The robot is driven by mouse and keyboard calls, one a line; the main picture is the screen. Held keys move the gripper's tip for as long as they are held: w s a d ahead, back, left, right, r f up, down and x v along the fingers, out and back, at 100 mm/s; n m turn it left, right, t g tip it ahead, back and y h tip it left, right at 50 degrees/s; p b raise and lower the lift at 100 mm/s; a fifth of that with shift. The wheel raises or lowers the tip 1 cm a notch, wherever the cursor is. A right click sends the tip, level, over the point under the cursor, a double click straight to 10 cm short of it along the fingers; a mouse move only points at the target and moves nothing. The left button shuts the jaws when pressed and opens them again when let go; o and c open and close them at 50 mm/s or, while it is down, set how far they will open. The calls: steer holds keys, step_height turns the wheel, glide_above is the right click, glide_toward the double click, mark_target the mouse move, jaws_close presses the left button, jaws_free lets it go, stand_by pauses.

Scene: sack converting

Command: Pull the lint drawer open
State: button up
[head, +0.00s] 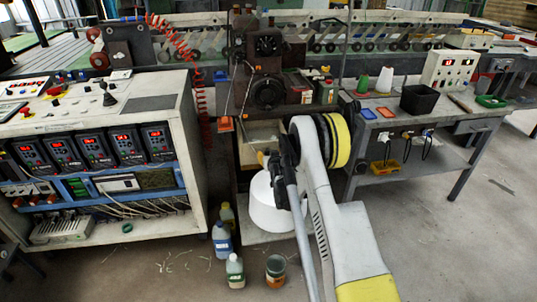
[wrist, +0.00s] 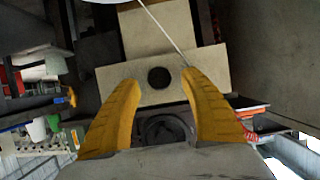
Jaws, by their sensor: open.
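The lint drawer shows in the wrist view as a beige front panel (wrist: 125,72) with a dark round knob (wrist: 159,77) in its middle. In the head view a pale panel (head: 262,130), which seems to be this drawer, sits low in the dark machine, partly hidden by my arm. My gripper (wrist: 156,80) is open, with one yellow finger on each side of the knob. Whether the fingers touch the panel or knob I cannot tell. In the head view my gripper (head: 264,158) is mostly hidden by my wrist.
A large white drum (head: 270,210) stands below the drawer area. Several bottles (head: 222,240) and a brown jar (head: 276,268) stand on the floor in front. A control cabinet (head: 150,100) is on the left and a workbench (head: 450,120) on the right. The floor at right is clear.

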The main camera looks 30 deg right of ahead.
steer(key=v, duration=1)
steer(key=shift+s+r, duration=0.1)
steer(key=s+a+r+n+g+y, duration=0.1)
steer(key=s+a+r, duration=0.5)
steer(key=r, duration=0.3)
steer(key=s+a+r+n+g+y, duration=0.1)
steer(key=s+a+r+g, duration=0.1)
steer(key=s+a+r, duration=0.55)
steer(key=s+a+r+g+y, duration=0.1)
steer(key=s+a, duration=0.3)
steer(key=s, duration=0.8)
steer(key=s+a+r+n+g, duration=0.1)
steer(key=s+a+r+g, duration=0.1)
steer(key=s, duration=1)
steer(key=shift+s+a+y, duration=0.25)
steer(key=shift+a+y, duration=0.15)
steer(key=shift+a, duration=0.5)
